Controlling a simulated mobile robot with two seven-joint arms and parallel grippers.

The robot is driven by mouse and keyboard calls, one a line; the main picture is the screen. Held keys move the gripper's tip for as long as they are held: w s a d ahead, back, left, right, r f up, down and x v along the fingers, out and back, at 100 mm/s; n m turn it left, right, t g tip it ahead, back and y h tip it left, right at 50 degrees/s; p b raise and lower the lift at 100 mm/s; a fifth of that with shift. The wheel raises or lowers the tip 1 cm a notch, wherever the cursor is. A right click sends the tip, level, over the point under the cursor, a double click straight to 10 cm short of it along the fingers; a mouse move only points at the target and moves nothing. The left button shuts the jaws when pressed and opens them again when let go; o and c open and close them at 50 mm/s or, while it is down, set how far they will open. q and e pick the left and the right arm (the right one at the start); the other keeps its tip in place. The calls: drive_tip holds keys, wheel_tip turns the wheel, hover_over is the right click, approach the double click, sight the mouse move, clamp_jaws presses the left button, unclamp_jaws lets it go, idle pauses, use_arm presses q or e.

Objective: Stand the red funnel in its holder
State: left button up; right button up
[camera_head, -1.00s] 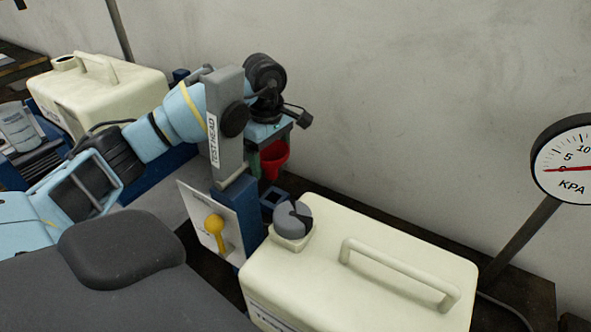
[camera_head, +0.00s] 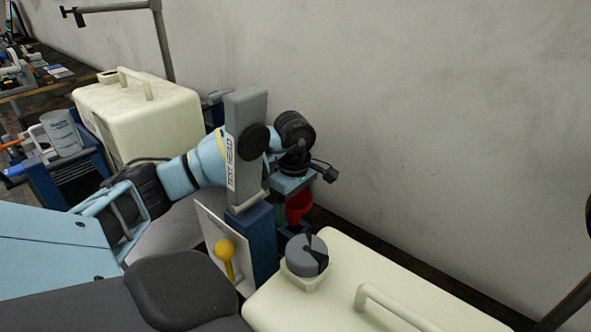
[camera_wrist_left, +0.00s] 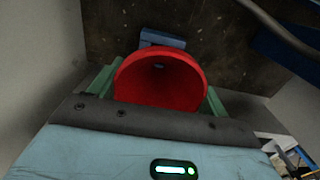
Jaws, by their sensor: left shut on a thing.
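The red funnel (camera_head: 299,207) hangs below my left wrist, behind the grey test head post. In the left wrist view the funnel (camera_wrist_left: 160,82) shows its wide round mouth towards the camera, with green fingers on both sides. My left gripper (camera_head: 290,202) is shut on the funnel. A blue holder (camera_head: 297,229) shows just below the funnel in the head view, partly hidden by the post and the jug cap. In the wrist view the blue holder (camera_wrist_left: 162,39) shows just beyond the funnel's rim. I cannot tell whether the spout touches it. My right gripper is out of view.
The grey post marked TEST HEAD (camera_head: 245,150) stands close in front of my left wrist. A cream jug (camera_head: 345,280) with a grey cap stands at the front right. Another cream jug (camera_head: 160,125) stands at the back left. The wall is close behind.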

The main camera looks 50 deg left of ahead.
sight(294, 220)
use_arm(q)
drive_tip(key=shift+f+b, duration=0.65)
drive_tip(key=shift+f, duration=0.7)
drive_tip(key=shift+f+b, duration=0.4)
drive_tip(key=shift+f, duration=0.35)
drive_tip(key=shift+f, duration=0.15)
drive_tip(key=shift+f, duration=0.15)
drive_tip(key=shift+f+b, duration=0.15)
drive_tip(key=shift+b, duration=0.15)
